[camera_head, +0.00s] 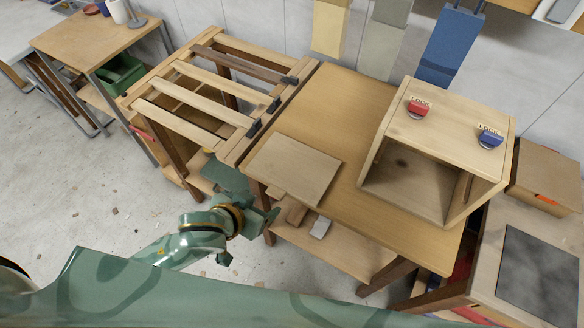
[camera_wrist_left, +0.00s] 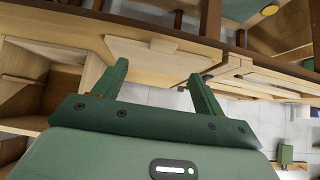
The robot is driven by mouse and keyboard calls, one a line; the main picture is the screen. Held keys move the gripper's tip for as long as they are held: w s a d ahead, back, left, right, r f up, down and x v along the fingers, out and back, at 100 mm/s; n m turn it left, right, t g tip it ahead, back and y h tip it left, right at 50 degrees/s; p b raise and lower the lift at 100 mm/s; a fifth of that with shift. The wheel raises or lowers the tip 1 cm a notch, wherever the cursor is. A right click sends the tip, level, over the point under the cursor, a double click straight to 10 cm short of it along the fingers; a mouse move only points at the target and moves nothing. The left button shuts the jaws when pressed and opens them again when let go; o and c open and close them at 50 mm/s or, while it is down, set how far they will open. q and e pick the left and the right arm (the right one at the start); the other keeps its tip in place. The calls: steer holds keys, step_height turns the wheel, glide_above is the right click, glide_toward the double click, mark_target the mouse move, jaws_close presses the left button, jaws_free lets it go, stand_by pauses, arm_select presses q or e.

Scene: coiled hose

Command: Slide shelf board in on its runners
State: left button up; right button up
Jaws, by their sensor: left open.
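The shelf board (camera_head: 295,170) is a flat, pale wooden panel with a small tab on its near edge. It lies on the worktable (camera_head: 345,105), left of the open-fronted wooden cabinet (camera_head: 450,125). A runner strip (camera_head: 465,188) shows on the cabinet's right inner wall; the left inner wall is hidden. My left gripper (camera_head: 268,208) is open and empty, just off the table's near edge, beside the board's tab. In the left wrist view the board (camera_wrist_left: 150,58) shows beyond the spread fingers (camera_wrist_left: 158,82), with a gap. My right gripper is not in view.
A red lock knob (camera_head: 417,108) and a blue lock knob (camera_head: 490,138) sit on the cabinet top. A slatted wooden rack (camera_head: 205,95) adjoins the table at left. The table between board and cabinet is clear. A box (camera_head: 548,178) stands right of the cabinet.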

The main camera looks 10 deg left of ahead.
mark_target(276, 192)
arm_select(q)
steer(key=b+x, duration=0.1)
steer(key=x, duration=0.3)
steer(key=b+x, duration=0.1)
steer(key=x, duration=0.3)
steer(key=shift+w+a+f+b, duration=0.15)
steer(key=shift+w+f+b, duration=0.05)
steer(key=shift+w+b, duration=0.1)
steer(key=shift+w+f, duration=0.15)
steer(key=shift+f, duration=0.05)
steer(key=shift+r, duration=0.1)
steer(key=shift+c, duration=0.6)
steer(key=c, duration=1.1)
